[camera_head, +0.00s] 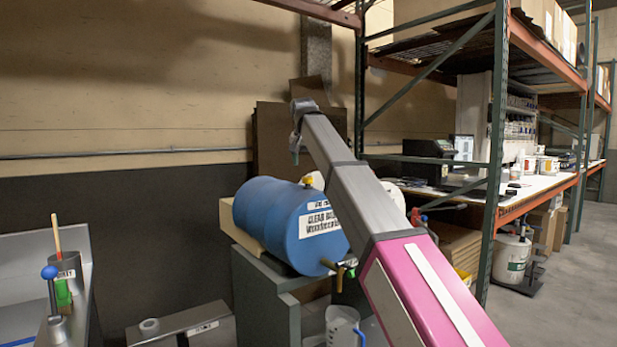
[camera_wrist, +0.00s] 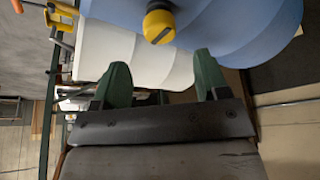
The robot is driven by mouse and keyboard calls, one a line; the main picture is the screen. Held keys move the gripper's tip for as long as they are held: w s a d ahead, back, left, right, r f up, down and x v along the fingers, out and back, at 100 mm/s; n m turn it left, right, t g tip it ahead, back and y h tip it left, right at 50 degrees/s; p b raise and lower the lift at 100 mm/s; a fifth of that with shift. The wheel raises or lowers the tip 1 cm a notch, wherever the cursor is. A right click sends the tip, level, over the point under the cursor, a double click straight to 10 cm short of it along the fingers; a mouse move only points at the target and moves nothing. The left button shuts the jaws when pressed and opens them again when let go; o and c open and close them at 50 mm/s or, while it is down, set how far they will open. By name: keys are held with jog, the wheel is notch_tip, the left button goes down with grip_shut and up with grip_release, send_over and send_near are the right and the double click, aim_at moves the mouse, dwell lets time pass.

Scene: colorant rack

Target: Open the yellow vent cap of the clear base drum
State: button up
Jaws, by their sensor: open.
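The clear base drum (camera_head: 270,218) is a blue drum lying on its side on a grey stand, with a white label on its end. Its yellow vent cap (camera_head: 308,180) sits on top near the labelled end. In the wrist view the yellow cap (camera_wrist: 159,24) shows close up on the blue drum (camera_wrist: 225,30), with a dark slot or ridge across it. My gripper (camera_wrist: 160,80) is open and empty, its two green fingers apart. The cap lies beyond the fingertips, not between them. In the head view my gripper (camera_head: 297,150) is above the drum near the cap, its fingers small and unclear.
A white drum (camera_wrist: 125,55) lies beside the blue one. A brass tap (camera_head: 340,268) juts from the blue drum's front, above a clear jug (camera_head: 343,325). A green rack post (camera_head: 495,150) and a workbench (camera_head: 540,188) stand right.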

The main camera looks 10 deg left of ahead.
aim_at(308, 182)
jog(key=x, duration=0.6)
jog(key=shift+w+f, duration=0.1)
jog(key=shift+f, duration=0.2)
jog(key=c, duration=0.9)
